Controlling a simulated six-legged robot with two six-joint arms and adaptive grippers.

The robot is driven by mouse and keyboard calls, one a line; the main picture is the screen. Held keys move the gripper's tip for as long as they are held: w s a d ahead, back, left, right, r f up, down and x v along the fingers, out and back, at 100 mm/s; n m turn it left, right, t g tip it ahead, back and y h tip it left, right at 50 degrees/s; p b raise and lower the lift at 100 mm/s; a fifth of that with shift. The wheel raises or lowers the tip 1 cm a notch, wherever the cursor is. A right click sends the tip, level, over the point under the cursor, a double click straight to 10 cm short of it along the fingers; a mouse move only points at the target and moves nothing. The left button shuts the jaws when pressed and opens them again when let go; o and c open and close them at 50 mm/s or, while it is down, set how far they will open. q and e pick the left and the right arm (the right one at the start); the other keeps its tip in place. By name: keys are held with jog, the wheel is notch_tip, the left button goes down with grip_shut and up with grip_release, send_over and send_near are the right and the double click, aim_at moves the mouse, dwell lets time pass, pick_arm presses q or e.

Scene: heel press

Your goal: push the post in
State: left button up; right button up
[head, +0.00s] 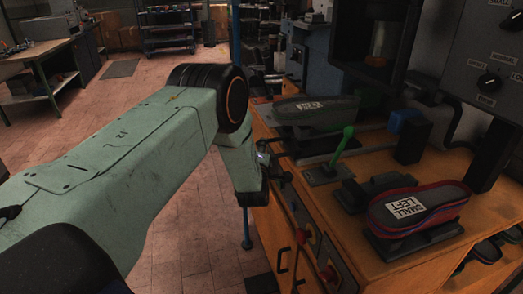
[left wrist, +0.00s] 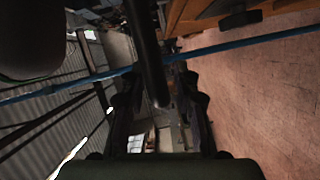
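My left arm comes in from the left in the head view and bends down at the front left corner of the wooden press bench (head: 370,235). My left gripper (head: 277,168) is small and dark there, beside the bench edge. In the left wrist view its two dark fingers (left wrist: 160,112) are spread apart. A black round post (left wrist: 146,45) runs down from the top edge and its end shows between the fingers; I cannot tell whether they touch it. A green lever with a round knob (head: 345,138) stands tilted on a plate on the bench. My right gripper is not in view.
A sole marked "SMALL LEFT" (head: 425,206) lies at the bench's right; another labelled sole (head: 315,108) lies at the back. Red buttons (head: 301,236) are on the bench front. A blue bar (left wrist: 70,88) crosses the wrist view.

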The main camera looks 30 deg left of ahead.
aim_at(285, 141)
pick_arm(q)
jog(key=shift+a, duration=0.15)
grip_shut()
jog(key=shift+f, duration=0.1)
jog(key=w+d+b, duration=0.5)
jog(key=shift+w+f, duration=0.15)
jog(key=shift+w, duration=0.2)
jog(key=shift+w+d+b, duration=0.2)
jog(key=shift+d+b, duration=0.05)
jog(key=shift+b, duration=0.05)
jog(key=shift+o, duration=1)
grip_release()
jog(key=shift+r, duration=0.2)
